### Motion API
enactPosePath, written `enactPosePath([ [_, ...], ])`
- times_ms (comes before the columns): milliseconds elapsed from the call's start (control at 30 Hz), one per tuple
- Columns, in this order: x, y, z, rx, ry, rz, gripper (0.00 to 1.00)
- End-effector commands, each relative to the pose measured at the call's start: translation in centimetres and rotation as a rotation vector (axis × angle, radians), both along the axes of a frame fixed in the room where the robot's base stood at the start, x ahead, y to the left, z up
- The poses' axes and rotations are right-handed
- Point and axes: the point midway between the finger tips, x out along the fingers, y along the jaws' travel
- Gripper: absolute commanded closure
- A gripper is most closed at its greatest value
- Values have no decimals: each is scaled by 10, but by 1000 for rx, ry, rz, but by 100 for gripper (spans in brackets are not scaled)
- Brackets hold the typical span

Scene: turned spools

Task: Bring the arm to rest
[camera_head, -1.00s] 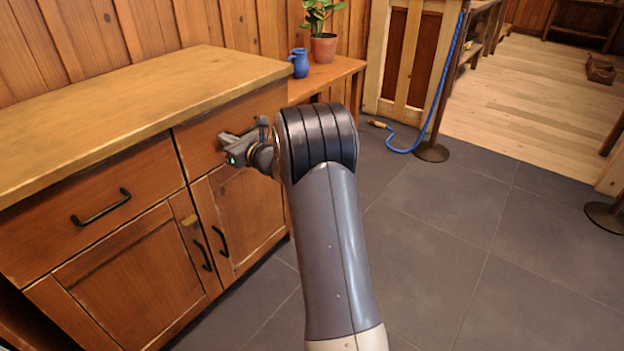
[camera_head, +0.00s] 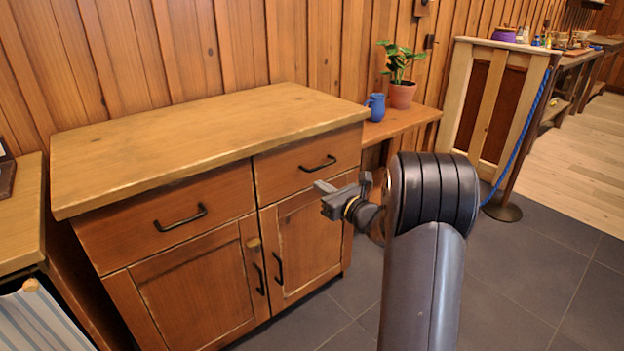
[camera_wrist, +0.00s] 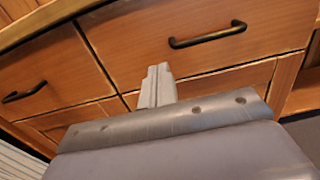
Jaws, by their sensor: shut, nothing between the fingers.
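My arm rises from the bottom of the head view and bends at a dark ribbed joint. My gripper (camera_head: 322,197) points left, in front of the right door of a wooden cabinet (camera_head: 205,150). In the wrist view its fingers (camera_wrist: 156,84) are together with nothing between them. The cabinet's drawers and doors look shut. In the wrist view the right drawer's handle (camera_wrist: 207,35) shows beyond and to the right of the fingers. I cannot tell the exact gap between the gripper and the cabinet front.
A low bench (camera_head: 398,124) right of the cabinet holds a blue jug (camera_head: 375,105) and a potted plant (camera_head: 402,92). A blue rope (camera_head: 527,127) hangs by a post with a round base (camera_head: 502,211). Another wooden top (camera_head: 22,215) stands at the left. Grey floor (camera_head: 535,285) lies clear at right.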

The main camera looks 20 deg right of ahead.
Motion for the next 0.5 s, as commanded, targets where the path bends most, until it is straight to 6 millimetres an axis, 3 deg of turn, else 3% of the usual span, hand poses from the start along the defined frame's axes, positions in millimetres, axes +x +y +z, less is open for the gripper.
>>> enactPosePath([
  [200, -30, -11, 1, 0, 1, -1, 100],
  [500, -37, -14, -1, 0, 1, 0, 100],
])
